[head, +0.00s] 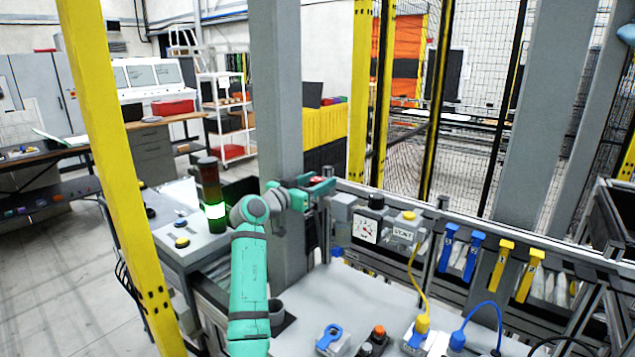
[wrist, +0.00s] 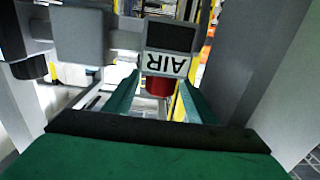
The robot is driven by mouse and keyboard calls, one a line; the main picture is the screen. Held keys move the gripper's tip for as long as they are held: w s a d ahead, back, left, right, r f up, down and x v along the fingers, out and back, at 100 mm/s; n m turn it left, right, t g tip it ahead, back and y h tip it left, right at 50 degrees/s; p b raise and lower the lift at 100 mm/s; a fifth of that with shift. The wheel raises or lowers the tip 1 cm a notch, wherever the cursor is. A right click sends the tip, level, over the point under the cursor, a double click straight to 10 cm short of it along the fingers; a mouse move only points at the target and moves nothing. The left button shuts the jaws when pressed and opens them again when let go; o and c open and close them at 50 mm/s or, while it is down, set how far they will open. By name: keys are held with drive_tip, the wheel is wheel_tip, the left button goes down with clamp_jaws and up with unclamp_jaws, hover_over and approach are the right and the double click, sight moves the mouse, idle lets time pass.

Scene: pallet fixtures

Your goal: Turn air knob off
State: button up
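The air knob (wrist: 159,86) is red and sits beside a grey block whose white AIR label (wrist: 166,64) reads upside down in the wrist view. My gripper (wrist: 160,100) has its two green fingers apart, one on each side of the knob, with a gap showing on both sides. I cannot tell how deep the knob lies between the fingers. In the head view my gripper (head: 321,187) is at the left end of the fixture rail, by the grey post. A little red shows there, but the knob is mostly hidden.
A pressure gauge (head: 366,229) and a VENT valve (head: 404,231) with a yellow hose stand right of my gripper. Blue clamps (head: 474,254) and yellow clamps hang farther along the rail. A grey post (head: 276,90) and a lit stack light (head: 213,200) stand close to my arm.

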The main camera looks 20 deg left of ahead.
drive_tip(key=v, duration=1.1)
